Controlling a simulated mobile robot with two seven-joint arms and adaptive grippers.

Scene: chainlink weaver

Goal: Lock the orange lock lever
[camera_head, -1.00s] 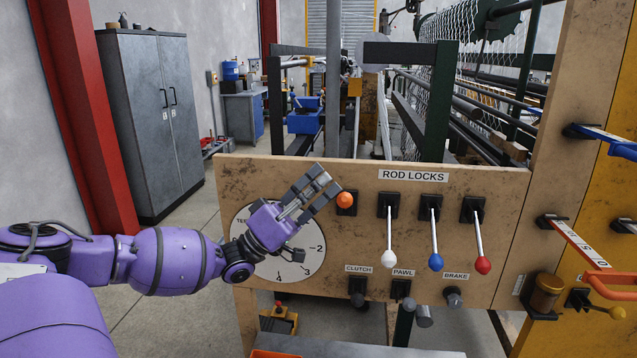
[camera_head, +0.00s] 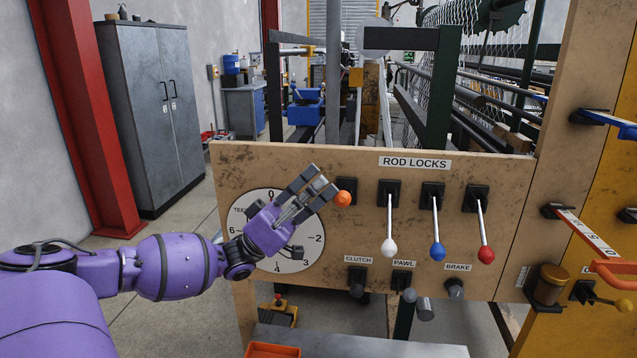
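The orange lock lever shows as an orange ball knob (camera_head: 343,199) in front of its black mount (camera_head: 347,186), under the ROD LOCKS label at the left end of the lever row. Its shaft is not visible; the knob seems to point toward me, unlike the other levers, which hang down. My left gripper (camera_head: 322,188) is just left of the knob, its fingers apart and pointing up and right toward it. I cannot tell whether a fingertip touches the knob. Nothing shows between the fingers. My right gripper is not in view.
White (camera_head: 388,247), blue (camera_head: 437,251) and red (camera_head: 486,254) knobbed levers hang to the right on the panel (camera_head: 330,250). A dial (camera_head: 300,262) lies behind my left gripper. CLUTCH, PAWL and BRAKE knobs sit below. A post (camera_head: 570,100) rises at right.

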